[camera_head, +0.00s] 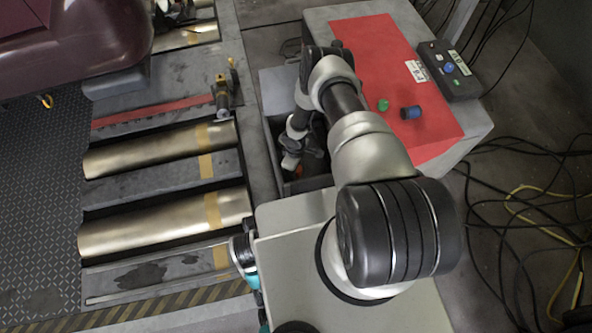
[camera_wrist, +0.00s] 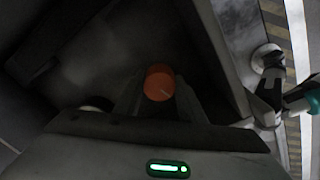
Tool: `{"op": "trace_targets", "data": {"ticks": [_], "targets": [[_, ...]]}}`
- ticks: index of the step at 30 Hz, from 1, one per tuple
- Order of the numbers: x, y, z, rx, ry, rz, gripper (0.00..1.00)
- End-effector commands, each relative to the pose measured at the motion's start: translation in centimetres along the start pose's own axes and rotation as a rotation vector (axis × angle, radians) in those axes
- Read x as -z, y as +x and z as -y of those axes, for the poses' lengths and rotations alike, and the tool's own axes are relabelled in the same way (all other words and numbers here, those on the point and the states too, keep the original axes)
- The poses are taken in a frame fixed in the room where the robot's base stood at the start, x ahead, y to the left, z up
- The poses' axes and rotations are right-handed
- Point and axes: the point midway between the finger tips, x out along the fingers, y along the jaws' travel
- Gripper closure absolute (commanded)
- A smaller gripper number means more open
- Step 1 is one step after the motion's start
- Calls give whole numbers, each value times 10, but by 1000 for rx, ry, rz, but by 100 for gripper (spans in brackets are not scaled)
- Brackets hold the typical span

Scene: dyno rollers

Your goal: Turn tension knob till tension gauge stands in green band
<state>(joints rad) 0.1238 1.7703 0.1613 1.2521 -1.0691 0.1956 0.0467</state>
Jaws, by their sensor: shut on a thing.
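An orange knob (camera_wrist: 159,83) shows in the wrist view between the two dark fingers of my gripper (camera_wrist: 158,92), which is shut on it. In the head view my gripper (camera_head: 297,160) reaches down into a grey open compartment (camera_head: 272,92) beside the rollers. A small glowing green light (camera_wrist: 167,168) shows at the bottom of the wrist view.
Gold rollers (camera_head: 160,150) lie left of the compartment. Cables (camera_head: 520,190) cover the floor at right. The compartment walls stand close around my gripper.

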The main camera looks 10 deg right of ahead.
Motion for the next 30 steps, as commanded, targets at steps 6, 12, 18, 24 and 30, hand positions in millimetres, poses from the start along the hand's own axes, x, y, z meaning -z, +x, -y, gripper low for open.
{"op": "trace_targets", "data": {"ticks": [6,12,18,24,30], "targets": [[0,2,-1,-2,-205,-4,86],[0,0,-1,0,-390,-9,86],[-1,0,-1,0,-554,-13,86],[-1,0,-1,0,-674,-17,86],[-1,0,-1,0,-748,-18,86]]}}
